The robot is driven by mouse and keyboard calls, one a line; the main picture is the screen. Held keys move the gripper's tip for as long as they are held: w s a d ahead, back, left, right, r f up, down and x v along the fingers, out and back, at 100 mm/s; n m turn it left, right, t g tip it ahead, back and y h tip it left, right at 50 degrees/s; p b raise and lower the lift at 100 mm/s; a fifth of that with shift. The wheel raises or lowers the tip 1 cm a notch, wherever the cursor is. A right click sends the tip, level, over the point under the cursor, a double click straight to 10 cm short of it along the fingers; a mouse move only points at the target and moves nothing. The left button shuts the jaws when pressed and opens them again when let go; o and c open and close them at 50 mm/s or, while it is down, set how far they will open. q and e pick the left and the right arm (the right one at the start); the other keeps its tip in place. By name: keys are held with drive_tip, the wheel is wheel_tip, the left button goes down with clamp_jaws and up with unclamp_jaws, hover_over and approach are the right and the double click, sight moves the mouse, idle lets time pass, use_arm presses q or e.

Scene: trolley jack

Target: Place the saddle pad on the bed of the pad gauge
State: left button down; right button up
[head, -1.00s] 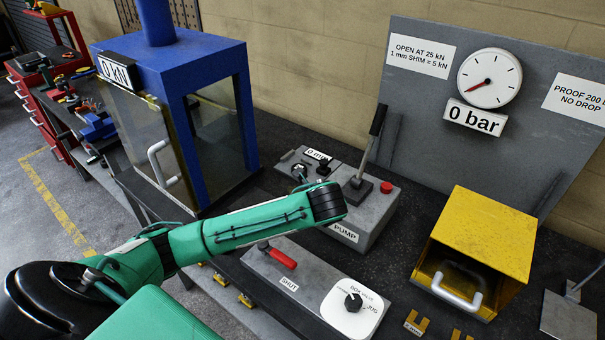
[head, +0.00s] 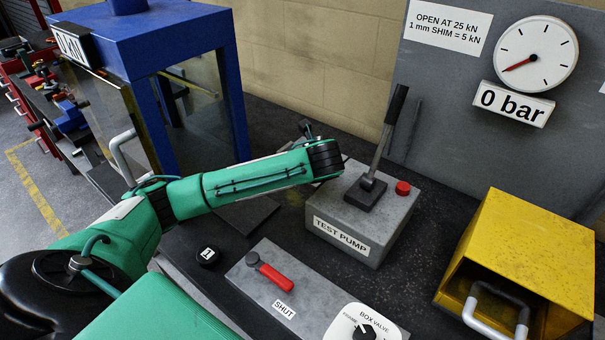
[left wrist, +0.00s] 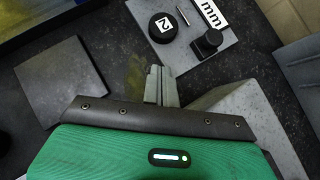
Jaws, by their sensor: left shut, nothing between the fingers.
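My left gripper (left wrist: 161,87) is shut and empty in the left wrist view, over the dark bench top. Two round black pads are in view. Pad "2" (left wrist: 161,26) is at the left edge of a grey plate with an "mm" sign, which looks like the pad gauge (left wrist: 182,58), just beyond my fingertips. Pad "1" (head: 208,256) lies on the bench left of the red lever in the head view. I cannot tell which is the saddle pad. In the head view my left arm hides its own fingers and most of the gauge. My right gripper is not in view.
The test pump (head: 365,215) with its upright lever stands right of my left wrist. The blue press (head: 165,40) is at the left, the yellow box (head: 530,250) at the right. A grey block with a red lever (head: 275,278) is in front. A dark square plate (left wrist: 60,82) lies left of my fingers.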

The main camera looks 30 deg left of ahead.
use_arm(q)
drive_tip(key=p+x, duration=0.1)
drive_tip(key=x, duration=0.9)
drive_tip(key=shift+f+p, duration=0.2)
drive_tip(key=shift+p, duration=0.1)
drive_tip(key=shift+w+a+f, duration=0.1)
drive_tip(key=shift+w+f, duration=0.05)
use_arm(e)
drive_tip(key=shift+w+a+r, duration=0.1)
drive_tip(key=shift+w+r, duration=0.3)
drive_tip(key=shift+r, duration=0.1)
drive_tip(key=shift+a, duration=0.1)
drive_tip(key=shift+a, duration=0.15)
